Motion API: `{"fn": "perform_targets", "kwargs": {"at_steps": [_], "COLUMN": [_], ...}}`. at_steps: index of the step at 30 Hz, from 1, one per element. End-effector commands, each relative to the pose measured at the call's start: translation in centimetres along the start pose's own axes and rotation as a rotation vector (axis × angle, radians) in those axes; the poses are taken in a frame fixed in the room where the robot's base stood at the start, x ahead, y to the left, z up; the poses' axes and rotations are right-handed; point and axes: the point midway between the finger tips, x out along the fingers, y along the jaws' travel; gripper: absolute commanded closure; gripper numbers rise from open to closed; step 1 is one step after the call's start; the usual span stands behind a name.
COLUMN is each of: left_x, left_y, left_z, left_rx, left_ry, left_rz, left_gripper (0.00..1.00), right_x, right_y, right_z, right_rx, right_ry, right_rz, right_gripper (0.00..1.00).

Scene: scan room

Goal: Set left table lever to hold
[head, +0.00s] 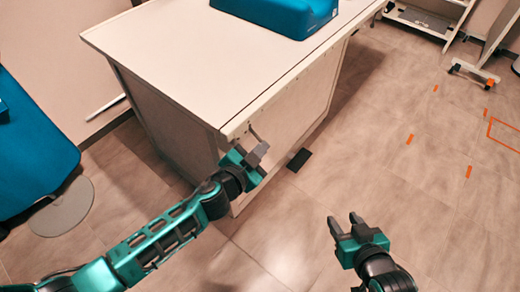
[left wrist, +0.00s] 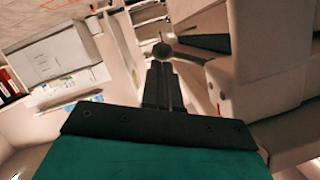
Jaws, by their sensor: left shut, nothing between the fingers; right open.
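The white table (head: 215,55) stands at the upper left of the head view. My left gripper (head: 260,150) is shut and empty beside the table's near corner, just below the top's edge. A thin dark piece (head: 254,132), perhaps the lever, shows just above its fingers. In the left wrist view a lever with a round knob (left wrist: 163,50) sticks out from the table side, just beyond the tips of the shut fingers (left wrist: 162,68). I cannot tell whether they touch it. My right gripper (head: 344,222) is open and empty over the floor, right of the table.
A blue padded object (head: 275,15) lies on the table top. A dark flat piece (head: 299,160) is on the floor by the table's base. A blue chair or couch (head: 35,150) with a round base stands at left.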

Motion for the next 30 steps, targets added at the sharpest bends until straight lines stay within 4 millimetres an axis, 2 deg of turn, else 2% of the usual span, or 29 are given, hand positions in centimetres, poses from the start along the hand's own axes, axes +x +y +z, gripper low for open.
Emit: {"fn": "perform_targets", "kwargs": {"at_steps": [23,30], "left_x": [0.2,0.5], "left_y": [0.2,0.5], "left_z": [0.7,1.6], "left_rx": [0.091,0.172], "left_ry": [0.000,0.000], "left_rz": [-0.031,-0.057], "left_gripper": [1.00,1.00], "right_x": [0.9,1.8], "right_y": [0.0,-0.1], "right_z": [1.3,2.6], "right_rx": [0.000,0.000], "right_ry": [0.000,-0.002], "right_rz": [0.000,-0.001], "right_gripper": [0.53,0.53]}}
